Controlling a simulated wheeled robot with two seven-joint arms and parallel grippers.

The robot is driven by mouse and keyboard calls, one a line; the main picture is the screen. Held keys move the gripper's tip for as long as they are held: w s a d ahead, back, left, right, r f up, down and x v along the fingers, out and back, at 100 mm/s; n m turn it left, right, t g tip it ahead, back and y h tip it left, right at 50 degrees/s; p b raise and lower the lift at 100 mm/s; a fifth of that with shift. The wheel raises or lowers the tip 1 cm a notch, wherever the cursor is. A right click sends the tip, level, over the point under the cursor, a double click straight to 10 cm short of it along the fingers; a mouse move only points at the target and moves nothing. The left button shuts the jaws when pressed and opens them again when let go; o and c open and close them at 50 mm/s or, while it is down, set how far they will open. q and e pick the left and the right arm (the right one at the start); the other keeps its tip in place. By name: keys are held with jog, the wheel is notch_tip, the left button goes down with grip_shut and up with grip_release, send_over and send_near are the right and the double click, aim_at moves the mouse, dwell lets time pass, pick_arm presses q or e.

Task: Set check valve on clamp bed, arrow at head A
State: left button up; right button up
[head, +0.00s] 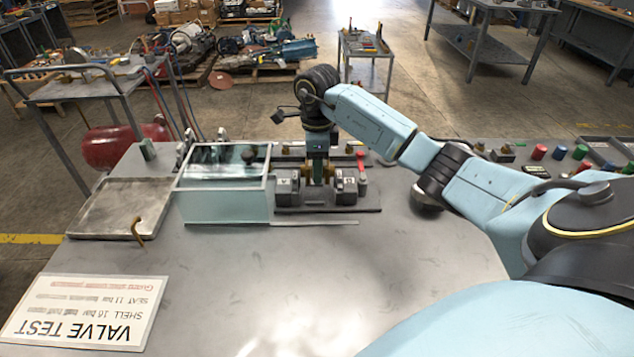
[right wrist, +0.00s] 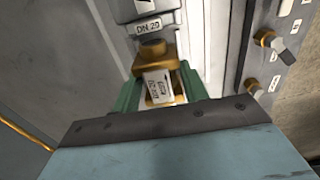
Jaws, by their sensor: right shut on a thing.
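The brass check valve (head: 318,174) is between the two grey heads of the clamp bed (head: 325,208). The left head (head: 284,186) has a label that looks like A, the right head (head: 349,184) one like B. My right gripper (head: 319,158) comes down from above, its green fingers shut on the valve. In the right wrist view the valve (right wrist: 151,62) is between the fingers (right wrist: 160,88), with a white tag on its body. The tag's arrow is too small to tell which way it points. Whether the valve rests on the bed is hidden. My left gripper is out of view.
A clear-walled guard box (head: 226,205) stands just left of the clamp bed. A valve test sign (head: 80,311) lies front left. The bench's front middle is clear.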

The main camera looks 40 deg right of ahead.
jog(key=shift+f, duration=2.55)
jog(key=shift+f, duration=0.2)
jog(key=o, duration=1.4)
jog(key=shift+r, duration=0.15)
notch_tip(320, 180, up, 12)
jog(key=shift+r, duration=0.1)
